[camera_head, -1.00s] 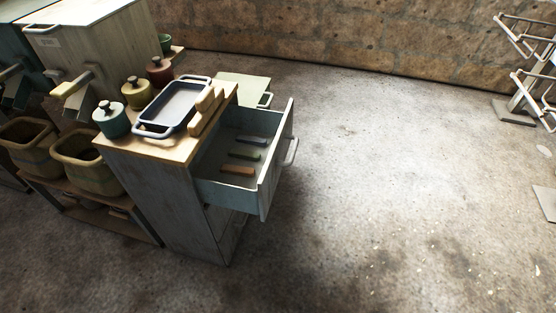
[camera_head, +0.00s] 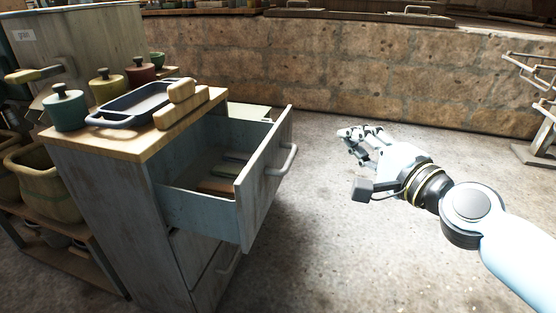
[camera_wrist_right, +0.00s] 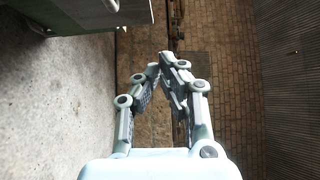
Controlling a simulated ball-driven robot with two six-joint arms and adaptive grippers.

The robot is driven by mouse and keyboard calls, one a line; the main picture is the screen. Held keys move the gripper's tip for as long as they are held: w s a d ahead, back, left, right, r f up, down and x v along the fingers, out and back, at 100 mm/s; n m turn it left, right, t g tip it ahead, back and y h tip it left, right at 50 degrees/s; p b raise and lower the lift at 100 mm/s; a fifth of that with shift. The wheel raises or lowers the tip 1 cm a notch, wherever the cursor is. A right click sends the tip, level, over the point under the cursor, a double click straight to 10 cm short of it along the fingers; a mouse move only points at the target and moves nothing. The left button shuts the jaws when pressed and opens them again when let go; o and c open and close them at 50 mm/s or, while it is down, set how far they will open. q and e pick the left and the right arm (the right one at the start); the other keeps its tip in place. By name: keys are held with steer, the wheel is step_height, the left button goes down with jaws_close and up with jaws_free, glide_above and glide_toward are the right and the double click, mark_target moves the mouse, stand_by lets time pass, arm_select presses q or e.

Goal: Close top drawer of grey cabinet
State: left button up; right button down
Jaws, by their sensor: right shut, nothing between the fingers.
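The grey cabinet (camera_head: 95,205) stands at the left in the head view, with a wooden top. Its top drawer (camera_head: 262,190) is pulled well out toward the right, and a few small blocks (camera_head: 218,186) lie inside. The drawer's handle (camera_head: 283,160) is on its front panel. My right gripper (camera_head: 352,134) is to the right of the drawer front, apart from it and beyond the handle. In the right wrist view its fingertips (camera_wrist_right: 164,64) meet with nothing between them. A corner of greenish furniture with a metal handle shows at that view's top left. My left gripper is not seen.
A tray (camera_head: 140,105), lidded pots (camera_head: 64,108) and wooden blocks (camera_head: 182,112) sit on the cabinet top. Baskets (camera_head: 45,180) stand on a low shelf at left. A stone wall (camera_head: 400,75) runs behind. The floor right of the drawer is open. A metal rack (camera_head: 540,110) stands far right.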

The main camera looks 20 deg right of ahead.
step_height(320, 180, down, 3)
steer(key=b, duration=0.2)
steer(key=p, duration=0.1)
glide_toward(287, 117)
steer(key=w+d, duration=0.2)
steer(key=d, duration=0.1)
steer(key=w+a, duration=0.3)
steer(key=shift+w+a, duration=0.1)
steer(key=shift+a, duration=0.1)
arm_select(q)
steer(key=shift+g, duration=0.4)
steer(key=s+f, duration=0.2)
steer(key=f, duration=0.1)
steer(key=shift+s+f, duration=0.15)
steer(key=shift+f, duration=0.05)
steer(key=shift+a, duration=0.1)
arm_select(e)
steer(key=shift+a, duration=0.1)
